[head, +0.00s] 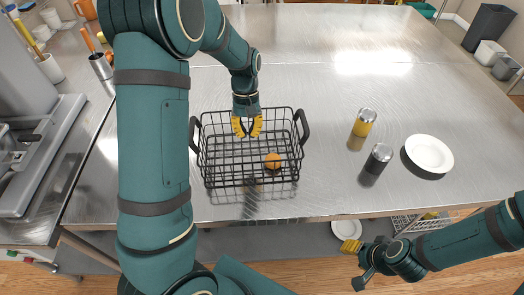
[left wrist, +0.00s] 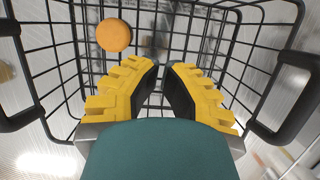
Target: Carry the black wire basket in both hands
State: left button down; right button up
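The black wire basket (head: 250,165) stands on the steel table near its front edge, with a raised handle at its left (head: 194,135) and right (head: 302,127) ends. An orange ball-like fruit (head: 273,161) lies inside it and also shows in the left wrist view (left wrist: 113,36). My left gripper (head: 247,132) points down over the basket's far side, between the two handles. Its yellow fingers (left wrist: 163,65) are apart with nothing between them, and neither handle is held. My right gripper (head: 351,247) is low, beyond the table's front edge and away from the basket; its finger opening is unclear.
A yellow-bodied shaker (head: 364,122), a dark shaker (head: 377,160) and a white plate (head: 429,153) stand right of the basket. The steel table (head: 300,95) is clear behind it. A counter with a grey appliance (head: 30,100) is at left. A lower shelf holds another plate (head: 347,229).

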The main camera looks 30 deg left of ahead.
aim_at(250, 170)
pick_arm(q)
jog(key=b+x, duration=0.1)
jog(key=x, duration=0.8)
jog(key=shift+w+f, duration=0.1)
jog(key=shift+f, duration=0.25)
jog(key=shift+s+d, duration=0.4)
jog(key=shift+s, duration=0.2)
jog(key=shift+s+d, duration=0.4)
jog(key=shift+s, duration=0.25)
jog(key=shift+s+d+f, duration=0.1)
jog(key=shift+s+d, duration=0.2)
jog(key=shift+s, duration=0.15)
pick_arm(e)
jog(key=shift+w+f, duration=0.25)
jog(key=shift+f, duration=0.1)
